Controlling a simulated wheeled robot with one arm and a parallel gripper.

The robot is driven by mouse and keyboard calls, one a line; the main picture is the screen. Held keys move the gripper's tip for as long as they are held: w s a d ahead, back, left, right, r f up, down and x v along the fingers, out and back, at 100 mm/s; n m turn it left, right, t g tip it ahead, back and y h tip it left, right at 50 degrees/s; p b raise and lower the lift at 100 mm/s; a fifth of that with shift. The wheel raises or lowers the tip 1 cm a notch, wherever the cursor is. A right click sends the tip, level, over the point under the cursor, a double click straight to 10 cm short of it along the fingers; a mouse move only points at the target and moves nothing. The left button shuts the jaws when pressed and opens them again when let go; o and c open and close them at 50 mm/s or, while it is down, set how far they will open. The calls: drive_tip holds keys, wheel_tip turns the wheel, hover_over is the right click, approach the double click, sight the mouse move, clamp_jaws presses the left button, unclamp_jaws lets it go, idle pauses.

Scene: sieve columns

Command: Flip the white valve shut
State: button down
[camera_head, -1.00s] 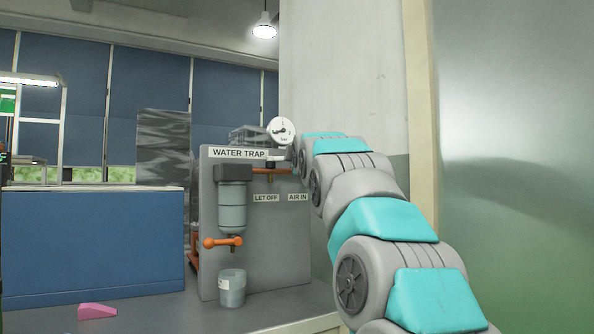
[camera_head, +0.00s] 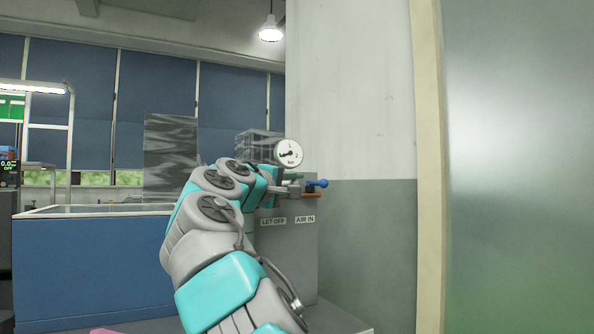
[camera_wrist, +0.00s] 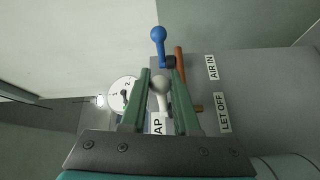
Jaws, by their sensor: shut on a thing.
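In the head view my gripper (camera_head: 292,180) is at the top of the grey panel, below the gauge, and the white valve cannot be made out there. The valve's base is partly hidden by the fingers.
A blue lever (camera_head: 317,184) sits just right of my gripper on the copper pipe (camera_head: 312,195); it also shows in the wrist view (camera_wrist: 158,36). A dial gauge (camera_head: 289,153) is close above. The grey panel (camera_head: 290,250) bears LET OFF and AIR IN labels.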

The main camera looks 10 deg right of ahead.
drive_tip(key=shift+a+m+g+h+p, duration=0.1)
drive_tip(key=shift+m+g+h+p, duration=0.2)
drive_tip(key=shift+m+h+p, duration=0.15)
drive_tip(key=shift+f, duration=0.1)
drive_tip(key=c, duration=0.7)
unclamp_jaws()
drive_tip(key=shift+o, duration=0.2)
drive_tip(key=shift+s+a, duration=0.1)
drive_tip(key=v, duration=0.7)
drive_tip(key=shift+s+a, duration=0.2)
drive_tip(key=shift+a, duration=0.05)
